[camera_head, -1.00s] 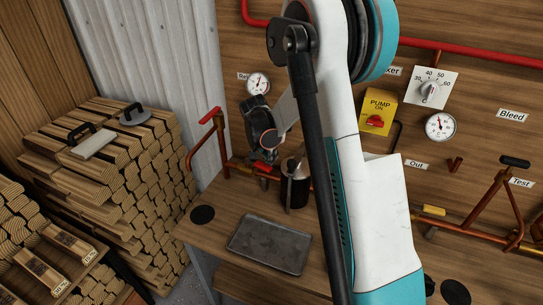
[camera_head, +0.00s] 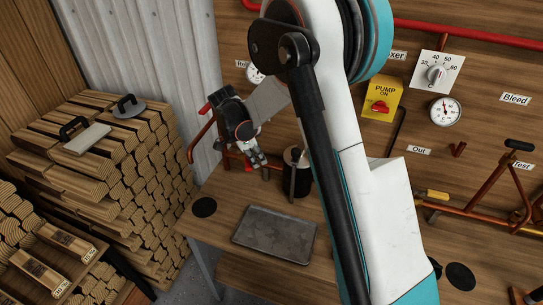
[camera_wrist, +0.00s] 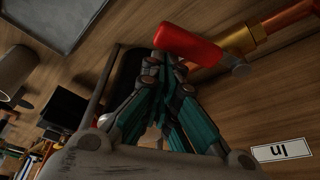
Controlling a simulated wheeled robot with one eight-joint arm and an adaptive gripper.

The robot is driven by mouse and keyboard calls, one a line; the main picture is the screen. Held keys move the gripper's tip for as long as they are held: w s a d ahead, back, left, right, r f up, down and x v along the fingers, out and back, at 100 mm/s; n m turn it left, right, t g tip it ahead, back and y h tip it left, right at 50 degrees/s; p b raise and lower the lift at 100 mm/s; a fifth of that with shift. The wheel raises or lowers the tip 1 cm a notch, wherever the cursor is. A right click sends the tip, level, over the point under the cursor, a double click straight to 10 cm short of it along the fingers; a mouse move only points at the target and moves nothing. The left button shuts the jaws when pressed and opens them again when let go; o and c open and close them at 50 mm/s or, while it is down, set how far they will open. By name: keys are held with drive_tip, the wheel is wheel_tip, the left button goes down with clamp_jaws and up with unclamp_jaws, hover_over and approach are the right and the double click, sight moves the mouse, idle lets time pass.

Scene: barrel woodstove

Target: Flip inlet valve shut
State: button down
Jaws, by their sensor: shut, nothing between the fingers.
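The inlet valve's red handle (camera_wrist: 187,45) shows in the wrist view, on a brass valve body (camera_wrist: 238,40) beside the upside-down "In" label (camera_wrist: 283,150). My gripper (camera_wrist: 168,64) is shut and empty, its fingertips at the lower edge of the red handle. I cannot tell whether they touch it. In the head view my gripper (camera_head: 258,163) is at the left pipework, by the wall above the bench. The inlet valve is mostly hidden behind it there.
A dark cylindrical canister (camera_head: 297,180) stands close to the right of my gripper. A metal tray (camera_head: 275,236) lies on the bench (camera_head: 225,235). Another red handle (camera_head: 205,109) stands up to the left. Stacked firewood (camera_head: 125,165) fills the left side.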

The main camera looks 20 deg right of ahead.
sight(248, 165)
drive_tip(key=shift+w+a, duration=0.1)
drive_tip(key=shift+a, duration=0.95)
drive_tip(key=shift+w+a, duration=0.25)
drive_tip(key=shift+a, duration=0.75)
